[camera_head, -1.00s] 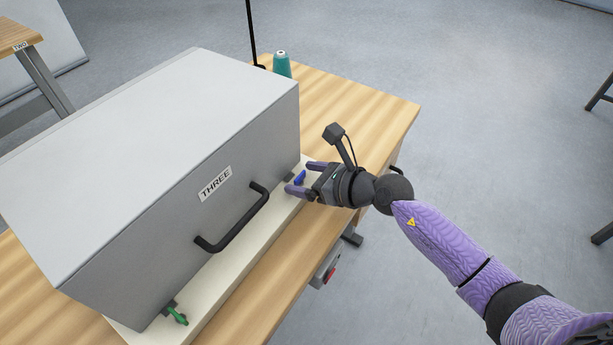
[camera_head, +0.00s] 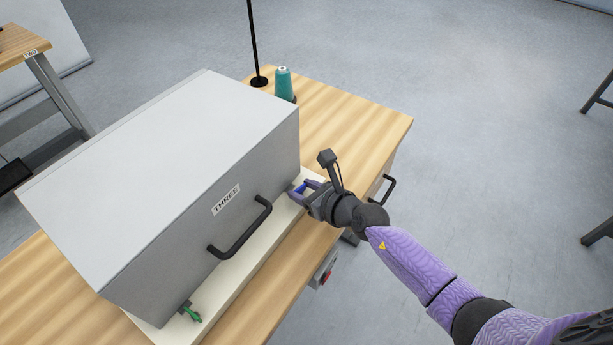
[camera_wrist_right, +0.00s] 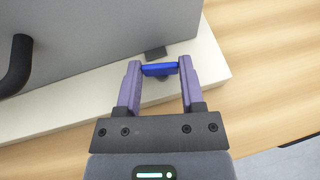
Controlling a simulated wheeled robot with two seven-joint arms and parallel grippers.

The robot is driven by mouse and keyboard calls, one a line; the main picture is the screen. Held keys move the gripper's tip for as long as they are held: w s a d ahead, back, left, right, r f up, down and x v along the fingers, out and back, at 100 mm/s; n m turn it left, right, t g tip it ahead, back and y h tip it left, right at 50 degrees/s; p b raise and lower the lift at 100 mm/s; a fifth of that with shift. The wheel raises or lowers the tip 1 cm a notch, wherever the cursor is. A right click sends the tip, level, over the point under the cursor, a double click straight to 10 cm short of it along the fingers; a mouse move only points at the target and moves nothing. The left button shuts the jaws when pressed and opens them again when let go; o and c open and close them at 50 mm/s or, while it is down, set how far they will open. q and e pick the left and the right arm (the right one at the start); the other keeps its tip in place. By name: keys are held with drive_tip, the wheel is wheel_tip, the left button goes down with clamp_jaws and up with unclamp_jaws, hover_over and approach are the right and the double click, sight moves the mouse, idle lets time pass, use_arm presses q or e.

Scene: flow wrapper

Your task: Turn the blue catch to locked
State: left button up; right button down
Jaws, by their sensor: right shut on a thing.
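The blue catch (camera_head: 300,188) sits low at the right end of the grey box's front face. My right gripper (camera_head: 303,191) is shut on it. In the right wrist view, the blue catch (camera_wrist_right: 160,69) lies crosswise between the two purple fingertips of my right gripper (camera_wrist_right: 160,72), which touch its two ends. A dark bracket shows just behind the catch, against the box. The fingers hide part of the catch in the head view. My left gripper is not in view.
The grey box (camera_head: 160,170) labelled THREE stands on a white base (camera_head: 262,240) on a wooden table (camera_head: 360,125). It has a black handle (camera_head: 243,232) and a green catch (camera_head: 192,314). A teal spool (camera_head: 283,84) stands behind. The table's right part is clear.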

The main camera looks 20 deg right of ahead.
drive_tip(key=m+h+p, duration=0.1)
drive_tip(key=p, duration=0.1)
drive_tip(key=m+h+p, duration=0.1)
drive_tip(key=p, duration=0.1)
drive_tip(key=r+m+t+h+p, duration=0.1)
drive_tip(key=h, duration=0.1)
drive_tip(key=shift+a+m+p, duration=0.25)
drive_tip(key=shift+m+p, duration=0.15)
drive_tip(key=shift+a+f+m+h+p, duration=0.1)
drive_tip(key=shift+f+m+h+p, duration=0.25)
drive_tip(key=shift+m+h, duration=0.5)
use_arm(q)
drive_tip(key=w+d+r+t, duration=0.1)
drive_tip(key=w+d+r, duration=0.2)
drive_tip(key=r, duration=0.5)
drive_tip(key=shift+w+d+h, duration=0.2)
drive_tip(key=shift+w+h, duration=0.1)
use_arm(e)
drive_tip(key=shift+a+f+m+h, duration=0.1)
drive_tip(key=shift+a+m+h, duration=0.05)
drive_tip(key=shift+m+h, duration=1.2)
drive_tip(key=shift+h, duration=0.6)
drive_tip(key=shift+c, duration=1)
unclamp_jaws()
drive_tip(key=shift+s, duration=0.1)
